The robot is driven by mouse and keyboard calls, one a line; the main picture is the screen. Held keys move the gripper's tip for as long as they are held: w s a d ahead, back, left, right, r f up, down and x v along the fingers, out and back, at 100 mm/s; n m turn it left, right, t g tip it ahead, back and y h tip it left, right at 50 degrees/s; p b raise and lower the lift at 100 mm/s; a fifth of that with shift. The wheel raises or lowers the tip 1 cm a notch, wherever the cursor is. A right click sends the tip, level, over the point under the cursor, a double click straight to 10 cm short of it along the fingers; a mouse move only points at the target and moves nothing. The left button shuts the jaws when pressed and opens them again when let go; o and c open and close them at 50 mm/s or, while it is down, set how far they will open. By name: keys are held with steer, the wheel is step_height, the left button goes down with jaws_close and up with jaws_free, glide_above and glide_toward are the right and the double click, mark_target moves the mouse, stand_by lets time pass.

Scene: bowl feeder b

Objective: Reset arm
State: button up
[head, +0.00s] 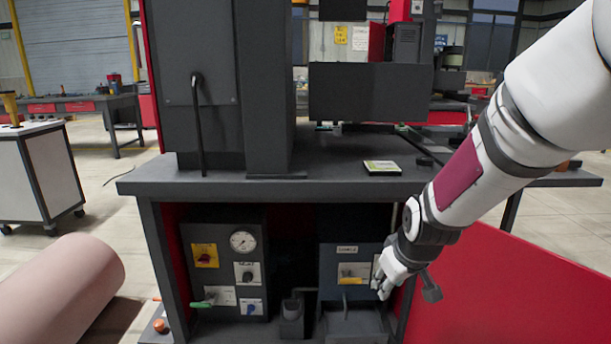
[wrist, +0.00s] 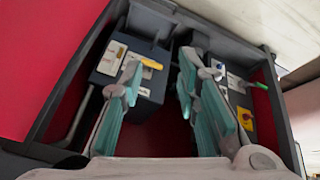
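My arm (head: 470,175) reaches down from the upper right in the head view. My gripper (head: 385,283) hangs in front of the lower bay of a dark machine bench, near the right-hand control box (head: 335,258). In the wrist view my gripper (wrist: 160,72) shows two teal-padded fingers apart, with nothing between them. The same box (wrist: 112,62), with a yellow handle (wrist: 152,64), lies beyond the left finger. Whether the fingers touch the box cannot be told.
The bench top (head: 260,187) overhangs the bay and holds a small yellow-green box (head: 382,167). A left control panel (head: 222,262) carries a gauge, knobs and a green handle. A red panel (head: 500,290) stands at right. A pink cylinder (head: 60,285) lies at left.

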steer(key=s+r+m+g, duration=0.2)
steer(key=s+r, duration=0.2)
steer(key=s, duration=0.9)
steer(key=s+d+r+m+g, duration=0.1)
steer(key=s+r, duration=0.3)
steer(key=s, duration=0.8)
steer(key=s+r+m+g, duration=0.2)
steer(key=s+r, duration=0.2)
steer(key=s, duration=0.9)
step_height(320, 180, up, 37)
steer(key=t+p, duration=0.3)
steer(key=p, duration=3.2)
steer(key=shift+w+d+t+p, duration=0.15)
steer(key=shift+d+t+p, duration=0.05)
steer(key=shift+t+p, duration=0.2)
